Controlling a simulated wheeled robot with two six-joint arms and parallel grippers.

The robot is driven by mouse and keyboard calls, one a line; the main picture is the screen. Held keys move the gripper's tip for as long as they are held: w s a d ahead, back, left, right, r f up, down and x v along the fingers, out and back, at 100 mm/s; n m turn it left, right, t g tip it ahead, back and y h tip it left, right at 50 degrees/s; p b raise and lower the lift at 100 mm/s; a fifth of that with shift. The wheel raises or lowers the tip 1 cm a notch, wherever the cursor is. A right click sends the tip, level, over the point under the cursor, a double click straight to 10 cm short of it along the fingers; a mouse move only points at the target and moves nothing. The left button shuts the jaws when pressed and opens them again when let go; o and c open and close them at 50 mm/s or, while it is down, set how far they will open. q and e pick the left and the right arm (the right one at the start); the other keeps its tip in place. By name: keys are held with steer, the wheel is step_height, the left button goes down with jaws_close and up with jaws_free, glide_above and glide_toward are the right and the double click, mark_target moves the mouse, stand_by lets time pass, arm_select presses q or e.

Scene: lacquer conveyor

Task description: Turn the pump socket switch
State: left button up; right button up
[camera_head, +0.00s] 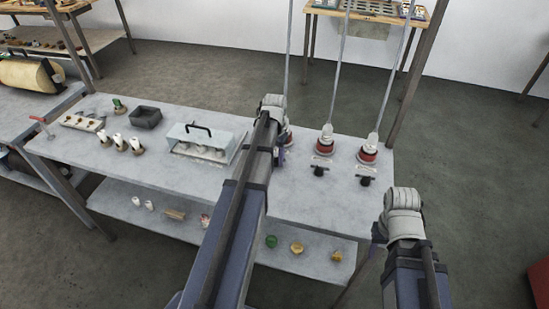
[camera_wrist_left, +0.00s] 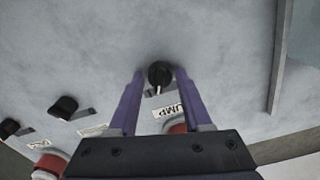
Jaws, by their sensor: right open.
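The pump socket switch (camera_wrist_left: 158,74) is a round black knob with a pale mark, seen in the left wrist view. The "PUMP" label (camera_wrist_left: 168,111) lies beside it, next to a partly hidden red socket (camera_wrist_left: 178,128). My left gripper (camera_wrist_left: 159,80) points at the panel with one purple finger on each side of the knob. A small gap shows on both sides, so it looks open. In the head view my left arm hides this switch, and the pump socket (camera_head: 289,138) shows only partly. My right gripper (camera_head: 380,234) is off the table's right end, its fingers barely visible.
Two more red sockets (camera_head: 325,142) (camera_head: 368,153) with cables rising have black switches (camera_head: 319,171) (camera_head: 365,181) in front. A handled case (camera_head: 208,139), a dark tray (camera_head: 145,116) and small parts stand at left on the grey table (camera_head: 310,205). A lower shelf (camera_head: 180,225) holds small items.

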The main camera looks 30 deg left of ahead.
arm_select(q)
jaws_close()
stand_by(0.4)
steer(key=n, duration=0.5)
steer(key=shift+n, duration=0.3)
steer(key=n, duration=0.6)
steer(key=shift+n, duration=0.3)
stand_by(0.3)
steer(key=shift+o, duration=1.7)
jaws_free()
